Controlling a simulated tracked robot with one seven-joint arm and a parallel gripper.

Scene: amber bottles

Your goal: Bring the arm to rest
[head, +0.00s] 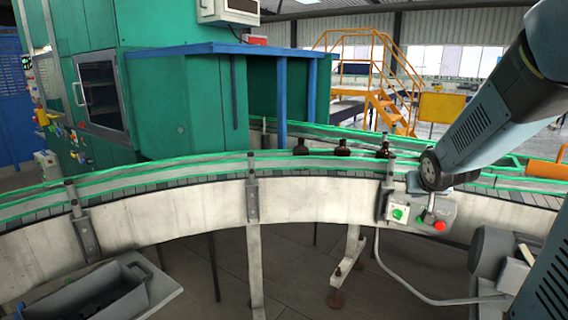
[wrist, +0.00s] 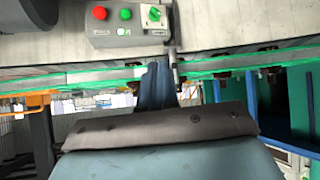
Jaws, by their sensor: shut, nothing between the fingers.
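My arm comes in from the upper right of the head view. My gripper (head: 430,210) shows small below the dark round joint at the arm's end, in front of the grey control box (head: 403,211). It is shut and holds nothing. In the wrist view, which is upside down, the gripper (wrist: 156,72) shows as a narrow blue-grey shape, and the control box (wrist: 128,26) is above it. I cannot tell how far the gripper is from the box. Three dark amber bottles stand on the conveyor: one on the left (head: 300,147), one in the middle (head: 342,149), one on the right (head: 383,150).
The curved conveyor (head: 150,219) with green rails crosses the head view. A grey bin (head: 98,290) sits at the lower left. A green machine (head: 165,100) stands behind the conveyor, and yellow stairs (head: 385,95) are further back. The floor below the conveyor holds support legs.

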